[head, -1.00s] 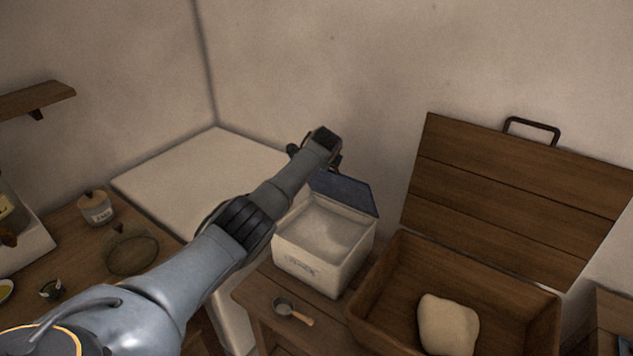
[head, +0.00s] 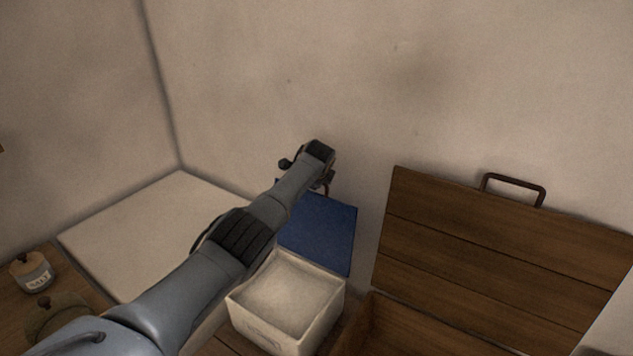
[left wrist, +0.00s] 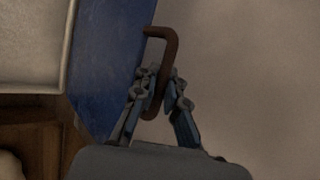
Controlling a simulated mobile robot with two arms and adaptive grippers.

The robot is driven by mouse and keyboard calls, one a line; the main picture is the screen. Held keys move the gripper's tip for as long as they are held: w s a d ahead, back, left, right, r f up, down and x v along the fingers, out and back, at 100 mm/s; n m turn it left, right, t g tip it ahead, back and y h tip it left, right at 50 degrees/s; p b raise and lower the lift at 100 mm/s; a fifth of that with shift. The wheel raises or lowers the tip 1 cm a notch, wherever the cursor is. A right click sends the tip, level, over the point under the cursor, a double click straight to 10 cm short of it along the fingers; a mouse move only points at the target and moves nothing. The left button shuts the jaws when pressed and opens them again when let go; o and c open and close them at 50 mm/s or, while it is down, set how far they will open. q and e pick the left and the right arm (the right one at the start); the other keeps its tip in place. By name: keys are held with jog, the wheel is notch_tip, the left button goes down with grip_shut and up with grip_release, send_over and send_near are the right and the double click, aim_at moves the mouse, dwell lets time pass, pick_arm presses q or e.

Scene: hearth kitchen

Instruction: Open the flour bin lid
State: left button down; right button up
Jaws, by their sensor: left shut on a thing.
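The flour bin (head: 297,329) is a pale square box with whitish flour (head: 287,287) inside. Its blue lid (head: 325,232) stands raised at the back edge, tilted up toward the wall. In the left wrist view the lid (left wrist: 108,55) shows with a brown bar handle (left wrist: 162,35) at its edge. My left gripper (left wrist: 159,90) is shut on this handle, its two fingers on either side of the bar. In the head view my left gripper (head: 322,183) is at the top of the lid, partly hidden by its own wrist. My right gripper is not in view.
A wooden chest (head: 395,330) with its plank lid (head: 490,265) raised stands right of the bin. A pale flat surface (head: 150,225) lies to the left. A labelled jar (head: 33,275) is at far left. The wall is close behind the lid.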

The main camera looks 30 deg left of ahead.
pick_arm(q)
jog(key=shift+w+d, duration=0.1)
jog(key=shift+w, duration=0.15)
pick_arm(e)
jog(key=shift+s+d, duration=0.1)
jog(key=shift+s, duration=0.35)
pick_arm(q)
jog(key=c, duration=1.4)
grip_release()
jog(key=shift+r, duration=0.1)
jog(key=shift+s, duration=0.1)
jog(key=shift+v, duration=1)
jog(key=v, duration=1)
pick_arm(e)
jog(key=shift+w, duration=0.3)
